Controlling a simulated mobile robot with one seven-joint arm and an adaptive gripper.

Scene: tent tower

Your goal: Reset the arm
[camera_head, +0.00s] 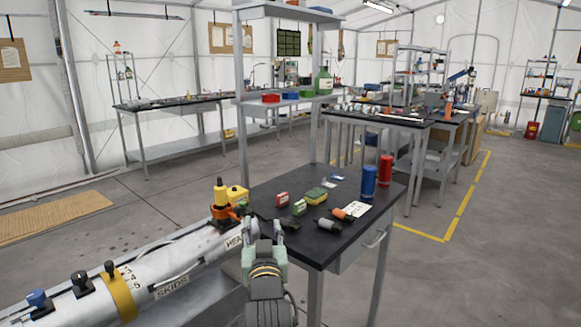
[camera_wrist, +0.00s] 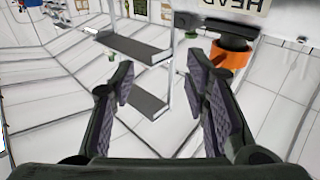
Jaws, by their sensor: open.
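My gripper (camera_head: 265,228) is low in the middle of the head view, in front of the near black table's left edge. Its two fingers stand apart with nothing between them. In the wrist view, my gripper (camera_wrist: 160,82) shows dark padded fingers spread wide, with only background in the gap. A white cylinder (camera_head: 190,263) lies to the left of my gripper, close to it in the picture. It bears labels, one reading SKIDS. A yellow knob with an orange collar (camera_head: 221,204) stands on its far end. An orange ring (camera_wrist: 230,66) shows beyond the right finger in the wrist view.
Open grey floor (camera_head: 450,275) lies to the right.

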